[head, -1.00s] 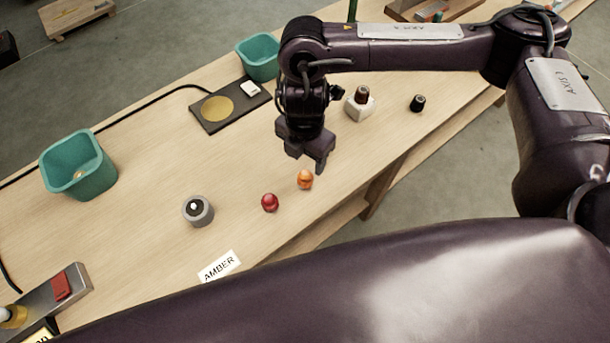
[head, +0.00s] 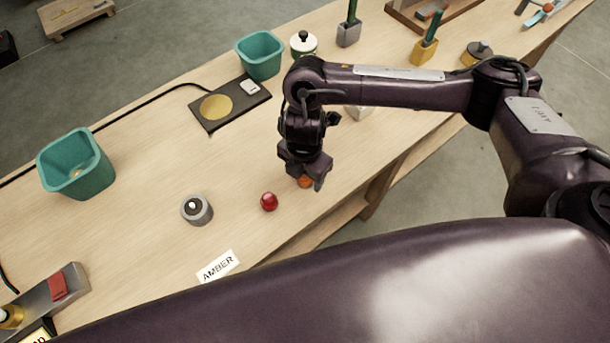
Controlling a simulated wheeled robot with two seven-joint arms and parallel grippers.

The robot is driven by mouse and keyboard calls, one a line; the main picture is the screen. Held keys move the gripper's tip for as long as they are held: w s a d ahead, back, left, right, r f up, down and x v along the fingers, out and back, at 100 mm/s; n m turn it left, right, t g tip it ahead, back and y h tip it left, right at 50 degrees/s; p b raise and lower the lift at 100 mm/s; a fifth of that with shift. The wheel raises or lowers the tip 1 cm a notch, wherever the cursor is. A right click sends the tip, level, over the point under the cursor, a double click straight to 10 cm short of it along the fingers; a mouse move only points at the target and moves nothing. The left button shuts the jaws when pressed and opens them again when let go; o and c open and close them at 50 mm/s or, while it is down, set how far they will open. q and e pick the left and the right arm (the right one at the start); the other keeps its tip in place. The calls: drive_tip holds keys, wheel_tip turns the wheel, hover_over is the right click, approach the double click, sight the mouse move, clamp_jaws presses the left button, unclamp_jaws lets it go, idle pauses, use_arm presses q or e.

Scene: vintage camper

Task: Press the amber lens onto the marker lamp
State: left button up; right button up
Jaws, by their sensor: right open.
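The amber lens (head: 305,182) is a small orange dome on the wooden table, partly hidden by my right gripper. My right gripper (head: 305,180) points down over it with its fingers open around or just above it; I cannot tell whether they touch it. The red lens (head: 269,201) sits on the table to the left of the amber one. The marker lamp (head: 196,209) looks to be the grey round base with a dark centre and a white spot, further left. A white card reading AMBER (head: 217,266) lies in front of it. My left gripper is not in view.
Teal bins stand at the left (head: 77,164) and at the back (head: 259,56). A dark pad with a gold disc (head: 216,106) lies behind the lamp. A grey device with a red switch (head: 58,286) is at front left. The table's front edge is close to the amber lens.

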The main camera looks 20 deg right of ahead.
drive_tip(key=shift+f, duration=0.15)
drive_tip(key=shift+c, duration=0.5)
drive_tip(key=c, duration=0.9)
drive_tip(key=shift+r, duration=0.55)
drive_tip(key=r+p, duration=0.1)
drive_tip(key=r, duration=0.2)
drive_tip(key=r+p, duration=0.1)
drive_tip(key=r, duration=0.3)
drive_tip(key=shift+w+r, duration=0.2)
drive_tip(key=shift+r, duration=0.05)
drive_tip(key=r, duration=1.1)
drive_tip(key=shift+s+r, duration=0.2)
drive_tip(key=shift+r, duration=0.05)
